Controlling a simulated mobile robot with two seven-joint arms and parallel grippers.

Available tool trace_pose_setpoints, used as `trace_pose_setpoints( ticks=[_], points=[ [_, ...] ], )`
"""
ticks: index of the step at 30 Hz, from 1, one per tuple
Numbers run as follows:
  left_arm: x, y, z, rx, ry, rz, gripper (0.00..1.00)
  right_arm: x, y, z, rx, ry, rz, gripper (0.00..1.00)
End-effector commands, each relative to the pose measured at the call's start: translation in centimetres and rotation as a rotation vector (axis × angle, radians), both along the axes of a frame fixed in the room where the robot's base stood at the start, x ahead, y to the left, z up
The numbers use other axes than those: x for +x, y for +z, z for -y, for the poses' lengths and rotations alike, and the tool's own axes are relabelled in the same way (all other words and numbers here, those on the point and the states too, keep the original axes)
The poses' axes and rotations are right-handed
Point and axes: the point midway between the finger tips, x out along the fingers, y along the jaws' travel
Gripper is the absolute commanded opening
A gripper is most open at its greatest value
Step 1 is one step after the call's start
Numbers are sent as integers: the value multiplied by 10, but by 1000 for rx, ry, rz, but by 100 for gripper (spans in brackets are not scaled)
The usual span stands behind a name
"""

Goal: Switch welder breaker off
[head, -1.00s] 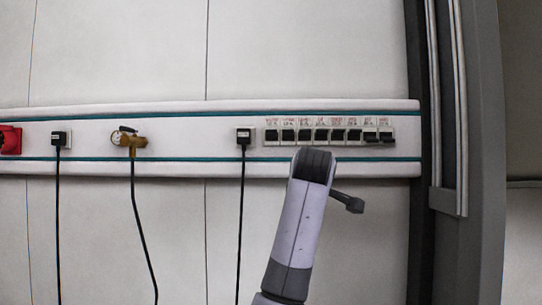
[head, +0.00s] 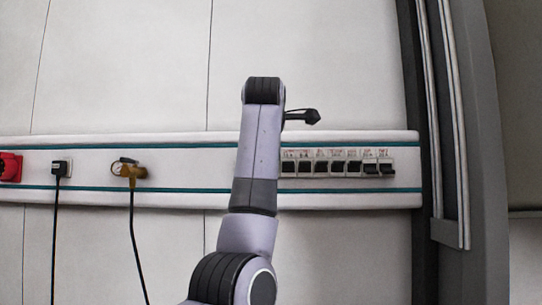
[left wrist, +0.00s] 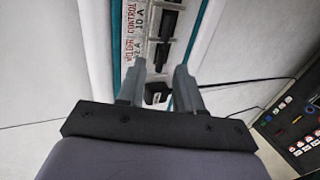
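A row of black breakers (head: 338,167) is set in a white wall strip, partly behind my left arm. The two rightmost have levers lower than the others. Their labels are too small to read in the head view. In the left wrist view a label (left wrist: 133,43) seems to read WELDR, beside a breaker (left wrist: 162,54); another label reads CONTROL 10 A. My left gripper (left wrist: 160,82) is open and empty, its fingertips apart in front of the strip's breaker end. Whether they touch anything cannot be told. My right gripper is not in view.
A dark control panel (left wrist: 297,130) is at right in the wrist view.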

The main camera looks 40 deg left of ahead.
Motion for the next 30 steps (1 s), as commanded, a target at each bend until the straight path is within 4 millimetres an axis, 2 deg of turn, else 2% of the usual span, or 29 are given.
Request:
trace_pose_setpoints(
  ticks=[6, 14, 15, 18, 25, 30],
  points=[
    [14, -8, -12, -1, 0, -1, 35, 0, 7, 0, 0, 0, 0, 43],
    [16, -9, -13, 0, -1, 0, 35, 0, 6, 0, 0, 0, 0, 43],
    [16, -9, -13, 0, -1, 0, 29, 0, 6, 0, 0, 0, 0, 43],
    [16, -9, -12, 0, -1, 0, 0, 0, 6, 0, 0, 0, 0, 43],
    [16, -10, -12, 3, -1, 3, 0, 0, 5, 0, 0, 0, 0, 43],
    [15, -14, -11, 25, -3, 28, 0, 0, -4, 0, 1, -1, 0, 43]
  ],
)
